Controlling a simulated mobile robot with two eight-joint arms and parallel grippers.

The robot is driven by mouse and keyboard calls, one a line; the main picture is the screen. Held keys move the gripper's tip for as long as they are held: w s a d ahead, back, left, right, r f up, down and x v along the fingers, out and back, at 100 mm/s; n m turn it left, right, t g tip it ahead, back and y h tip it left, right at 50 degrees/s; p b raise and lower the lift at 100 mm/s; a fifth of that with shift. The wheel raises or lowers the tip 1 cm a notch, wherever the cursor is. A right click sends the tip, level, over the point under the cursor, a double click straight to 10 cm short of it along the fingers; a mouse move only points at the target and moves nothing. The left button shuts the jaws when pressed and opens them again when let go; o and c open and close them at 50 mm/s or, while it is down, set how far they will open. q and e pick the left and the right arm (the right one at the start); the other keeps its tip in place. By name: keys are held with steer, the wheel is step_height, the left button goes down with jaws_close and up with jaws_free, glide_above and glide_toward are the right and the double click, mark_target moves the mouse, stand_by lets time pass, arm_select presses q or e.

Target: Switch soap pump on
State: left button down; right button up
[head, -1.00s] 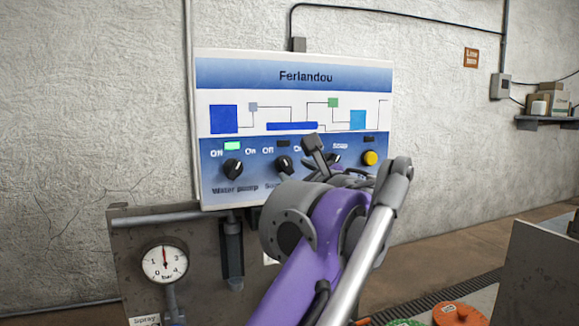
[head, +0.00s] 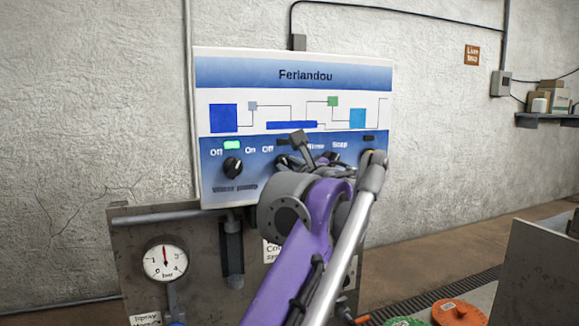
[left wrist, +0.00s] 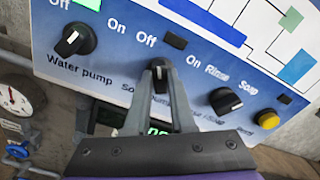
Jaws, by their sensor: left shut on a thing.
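The soap pump knob (left wrist: 158,65) is a small black dial in the middle of the panel's lower blue band, with Off and On marked above it. In the left wrist view, the fingers of my left gripper (left wrist: 158,82) are on either side of the knob, shut on it. The soap pump lamp (left wrist: 176,41) above it is dark. In the head view, my purple left arm hides most of the knob and its label. My right gripper is not in view.
The control panel (head: 294,75) hangs on a rough white wall. The water pump knob (head: 232,167) is left of the gripper, under a lit green lamp (head: 231,145). A rinse/soap knob (left wrist: 226,101) and a yellow button (left wrist: 268,120) are to the right. A pressure gauge (head: 166,262) stands below.

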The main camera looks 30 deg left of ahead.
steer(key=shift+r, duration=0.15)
arm_select(q)
steer(key=m+p, duration=0.1)
steer(key=m, duration=0.1)
steer(key=shift+r+m, duration=0.1)
steer(key=shift+m, duration=0.3)
steer(key=m+p, duration=0.1)
steer(key=m, duration=0.1)
steer(key=shift+w+d+m, duration=0.1)
steer(key=shift+m, duration=0.2)
steer(key=m+p, duration=0.1)
steer(key=m, duration=0.2)
steer(key=shift+m, duration=1.8)
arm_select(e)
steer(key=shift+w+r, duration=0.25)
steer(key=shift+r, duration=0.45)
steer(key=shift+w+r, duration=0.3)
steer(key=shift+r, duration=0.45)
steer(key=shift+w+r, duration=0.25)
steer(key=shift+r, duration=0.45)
arm_select(q)
steer(key=c, duration=0.8)
jaws_free()
steer(key=shift+o, duration=0.2)
